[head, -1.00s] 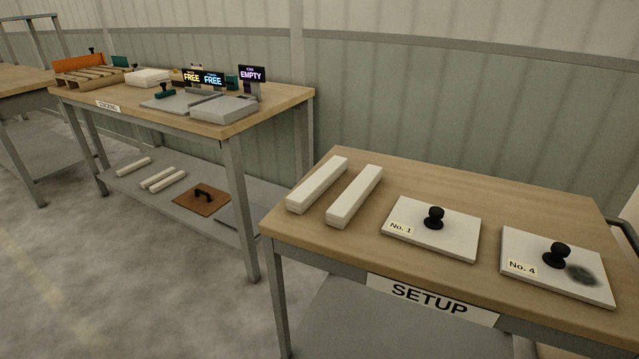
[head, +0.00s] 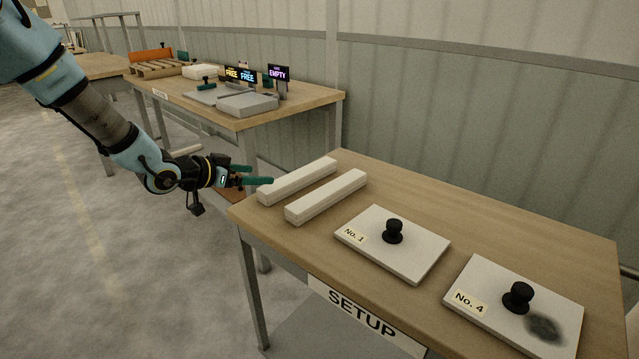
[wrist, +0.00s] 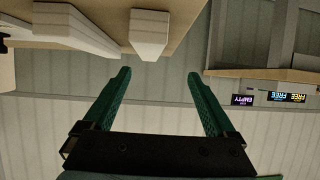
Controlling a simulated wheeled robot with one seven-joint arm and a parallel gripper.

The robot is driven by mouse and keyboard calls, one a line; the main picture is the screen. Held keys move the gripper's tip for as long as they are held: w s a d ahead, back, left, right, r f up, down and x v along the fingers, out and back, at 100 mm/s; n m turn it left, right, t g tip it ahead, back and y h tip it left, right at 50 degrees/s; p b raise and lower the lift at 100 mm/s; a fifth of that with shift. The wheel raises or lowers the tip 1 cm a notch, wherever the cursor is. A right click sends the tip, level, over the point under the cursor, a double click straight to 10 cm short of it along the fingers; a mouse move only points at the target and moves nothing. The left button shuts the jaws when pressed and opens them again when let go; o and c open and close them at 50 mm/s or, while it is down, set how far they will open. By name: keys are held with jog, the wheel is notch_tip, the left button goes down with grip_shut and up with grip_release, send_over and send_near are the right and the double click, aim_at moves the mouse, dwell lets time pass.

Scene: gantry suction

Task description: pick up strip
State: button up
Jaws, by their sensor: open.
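Two white strips lie side by side on the left part of the SETUP table: a far-left strip (head: 298,181) and a second strip (head: 327,195) nearer the plates. My gripper (head: 258,173) has teal fingers and is open and empty. It is at the table's left end, close to the near end of the far-left strip. In the wrist view my gripper (wrist: 155,82) shows its two fingers spread apart. A pale strip end (wrist: 150,35) shows beyond and between the fingertips, with nothing between the fingers themselves. I cannot tell whether a finger touches the strip.
On the SETUP table (head: 480,215), a No. 1 plate (head: 418,254) and a No. 4 plate (head: 478,278) carry black knobs; No. 4 has a dark smudge. A second table (head: 310,101) behind holds grey blocks and small signs reading FREE and EMPTY.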

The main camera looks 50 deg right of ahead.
aim_at(299, 174)
jog(key=s+d, duration=0.2)
jog(key=shift+d+g+h, duration=0.3)
jog(key=shift+g, duration=0.1)
jog(key=x, duration=0.3)
jog(key=shift+d+f+p, duration=0.15)
jog(key=shift+d+p, duration=0.15)
jog(key=shift+p, duration=0.1)
jog(key=shift+p+x, duration=1)
jog(key=shift+x, duration=2)
jog(key=shift+w+f, duration=0.1)
jog(key=shift+f, duration=0.05)
jog(key=shift+c, duration=0.2)
grip_shut()
